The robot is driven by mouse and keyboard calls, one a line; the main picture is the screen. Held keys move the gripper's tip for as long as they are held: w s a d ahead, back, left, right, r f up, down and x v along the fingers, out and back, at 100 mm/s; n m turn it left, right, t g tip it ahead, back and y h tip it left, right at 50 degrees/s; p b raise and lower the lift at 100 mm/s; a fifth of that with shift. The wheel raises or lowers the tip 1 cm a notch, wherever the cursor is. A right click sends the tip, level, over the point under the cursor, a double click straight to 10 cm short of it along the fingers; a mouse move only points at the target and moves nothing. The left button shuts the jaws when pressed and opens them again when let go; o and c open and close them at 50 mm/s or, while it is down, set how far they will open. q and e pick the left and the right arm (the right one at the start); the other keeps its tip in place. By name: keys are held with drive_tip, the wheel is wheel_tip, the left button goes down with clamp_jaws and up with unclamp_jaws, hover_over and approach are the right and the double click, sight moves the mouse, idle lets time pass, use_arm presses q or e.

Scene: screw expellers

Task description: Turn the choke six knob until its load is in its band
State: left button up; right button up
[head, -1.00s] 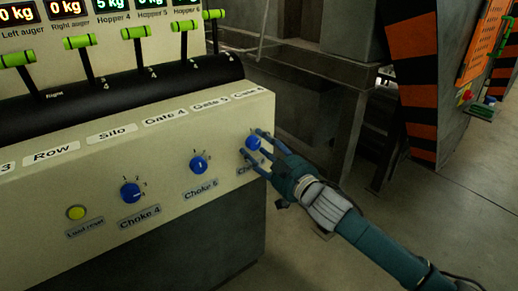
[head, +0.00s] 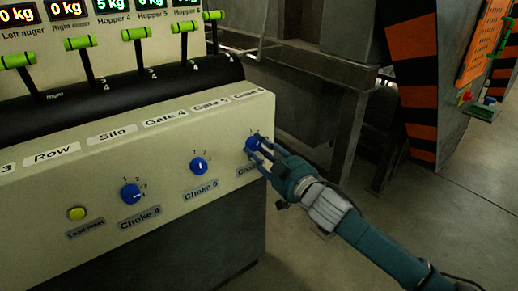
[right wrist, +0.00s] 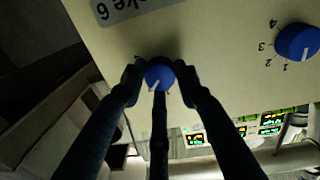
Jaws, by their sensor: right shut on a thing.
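The choke six knob (head: 252,143) is a small blue dial at the right end of the cream panel's front. My right gripper (head: 258,150) is shut on it. In the right wrist view the same knob (right wrist: 159,73) sits between the fingers of my gripper (right wrist: 160,82), with a pale pointer line on its face. Its label (right wrist: 125,8) appears upside down there and is partly cut off. The fingers hide part of the scale around the knob. The Hopper 6 display is cut off at the top of the head view, so its reading cannot be read. My left gripper is not in view.
The Choke 5 knob (head: 199,166) and Choke 4 knob (head: 131,194) are to the left on the panel (head: 90,185). A yellow button (head: 77,213) is farther left. Green-handled levers (head: 135,34) stand above. Open floor (head: 440,220) lies to the right.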

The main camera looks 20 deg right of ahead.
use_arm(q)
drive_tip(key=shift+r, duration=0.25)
use_arm(e)
drive_tip(key=shift+f+n, duration=0.15)
drive_tip(key=shift+n, duration=0.15)
drive_tip(key=n+p, duration=0.2)
drive_tip(key=shift+n, duration=0.3)
drive_tip(key=n+p, duration=0.2)
drive_tip(key=n, duration=0.2)
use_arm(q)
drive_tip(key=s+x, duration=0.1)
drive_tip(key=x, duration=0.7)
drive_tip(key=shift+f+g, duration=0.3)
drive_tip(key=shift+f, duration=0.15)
use_arm(e)
drive_tip(key=shift+f+n, duration=0.1)
drive_tip(key=shift+n, duration=0.9)
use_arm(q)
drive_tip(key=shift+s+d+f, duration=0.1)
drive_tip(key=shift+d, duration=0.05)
use_arm(e)
drive_tip(key=o, duration=1.2)
drive_tip(key=shift+d, duration=0.1)
drive_tip(key=shift+c, duration=0.2)
drive_tip(key=shift+s, duration=0.1)
drive_tip(key=v, duration=1.2)
